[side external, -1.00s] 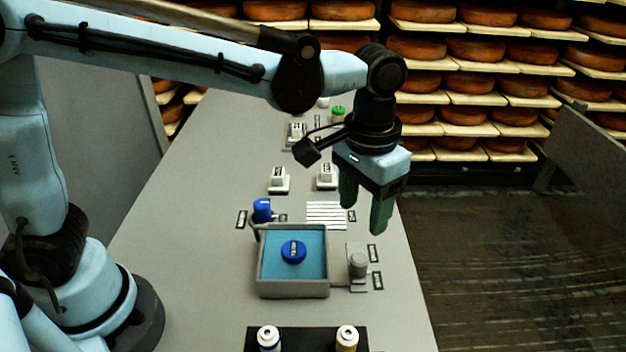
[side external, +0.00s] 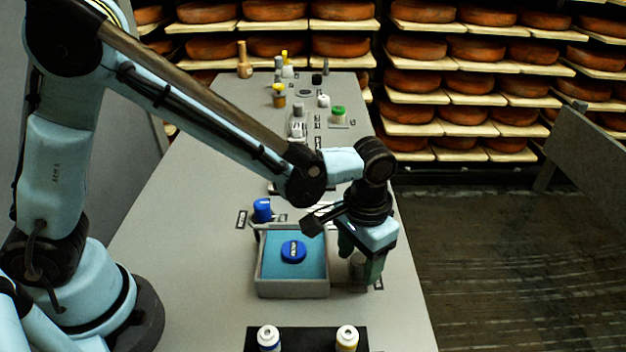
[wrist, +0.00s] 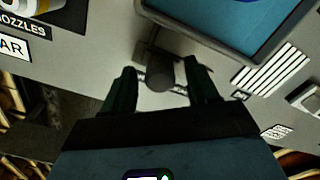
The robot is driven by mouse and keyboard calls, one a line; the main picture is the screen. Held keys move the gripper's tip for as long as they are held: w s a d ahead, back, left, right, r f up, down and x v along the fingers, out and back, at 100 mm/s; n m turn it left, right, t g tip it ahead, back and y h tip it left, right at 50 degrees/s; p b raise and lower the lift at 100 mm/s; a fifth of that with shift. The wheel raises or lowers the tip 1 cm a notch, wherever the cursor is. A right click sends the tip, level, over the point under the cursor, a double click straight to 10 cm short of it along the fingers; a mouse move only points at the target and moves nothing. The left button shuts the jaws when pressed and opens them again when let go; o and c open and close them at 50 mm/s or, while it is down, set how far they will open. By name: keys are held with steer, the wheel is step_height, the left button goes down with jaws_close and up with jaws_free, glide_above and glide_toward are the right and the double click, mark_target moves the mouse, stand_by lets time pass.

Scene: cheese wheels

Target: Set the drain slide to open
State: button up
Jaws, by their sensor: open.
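The drain slide's grey round knob (wrist: 160,75) stands on a short grey rail beside the basin. In the wrist view it lies between the two green fingers of my gripper (wrist: 163,71), with a gap on each side. In the side view my gripper (side external: 359,268) is low at the basin's right wall, pointing down, and its fingers partly hide the knob. My gripper is open and holds nothing. The basin (side external: 293,289) has a grey rim and a blue inside with a blue round cap (side external: 293,251) in it. The slide's labels are mostly hidden.
A blue knob (side external: 262,210) stands behind the basin's left corner. Two small bottles (side external: 268,338) (side external: 347,338) stand on a black strip in front. A white slatted patch (wrist: 272,69) lies near the basin. Other fittings, including a green-topped one (side external: 339,115), stand further back.

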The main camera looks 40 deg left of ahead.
steer(key=shift+f, duration=0.35)
steer(key=shift+c, duration=0.2)
jaws_close()
